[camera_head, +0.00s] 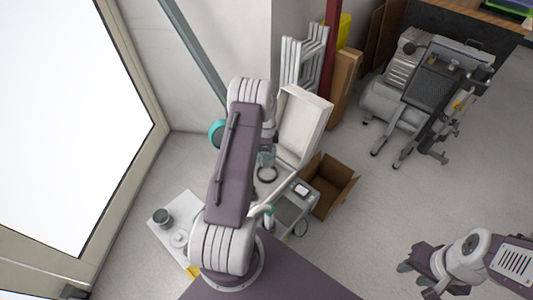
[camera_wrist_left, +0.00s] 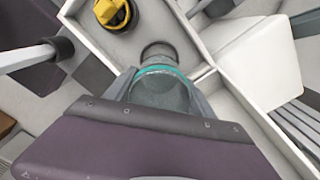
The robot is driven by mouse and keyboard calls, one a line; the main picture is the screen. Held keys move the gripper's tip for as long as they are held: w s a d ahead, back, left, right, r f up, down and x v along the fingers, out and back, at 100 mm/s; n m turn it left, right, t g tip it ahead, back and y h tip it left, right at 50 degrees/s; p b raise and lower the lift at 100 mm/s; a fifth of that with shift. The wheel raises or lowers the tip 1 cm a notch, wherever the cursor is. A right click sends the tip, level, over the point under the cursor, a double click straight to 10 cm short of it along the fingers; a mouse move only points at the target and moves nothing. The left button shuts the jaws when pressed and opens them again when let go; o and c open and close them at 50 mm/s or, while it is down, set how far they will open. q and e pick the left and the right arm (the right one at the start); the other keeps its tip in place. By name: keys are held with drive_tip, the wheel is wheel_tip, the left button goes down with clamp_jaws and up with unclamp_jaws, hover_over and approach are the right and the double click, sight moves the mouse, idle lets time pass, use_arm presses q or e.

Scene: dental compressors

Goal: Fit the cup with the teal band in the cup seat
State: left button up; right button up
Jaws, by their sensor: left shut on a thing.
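The cup with the teal band (camera_wrist_left: 160,90) is grey and see-through, with the teal band near its far end. In the left wrist view my left gripper (camera_wrist_left: 162,97) has a finger on each side of it and is shut on it. A dark round opening (camera_wrist_left: 158,51), which looks like the cup seat, lies just beyond the cup in a pale surface. I cannot tell whether cup and opening touch. My right gripper (camera_head: 417,280) is open and empty above the floor at lower right.
A yellow knob (camera_wrist_left: 112,12) stands beside the opening. A white open case (camera_head: 302,122) and a cardboard box (camera_head: 331,183) are right of my left arm. A white tray (camera_head: 160,240) with a dark cup (camera_head: 162,217) lies at left. A grey machine (camera_head: 430,90) stands upper right; floor below is clear.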

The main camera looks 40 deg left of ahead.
use_arm(q)
drive_tip(key=shift+f+b, duration=1.7)
drive_tip(key=shift+f, duration=1.25)
drive_tip(key=shift+f+b, duration=1.3)
drive_tip(key=shift+f, duration=0.8)
drive_tip(key=o, duration=1.5)
drive_tip(key=shift+c, duration=0.2)
wheel_tip(320, 180, up, 9)
drive_tip(key=p, duration=0.3)
drive_tip(key=shift+r, duration=0.1)
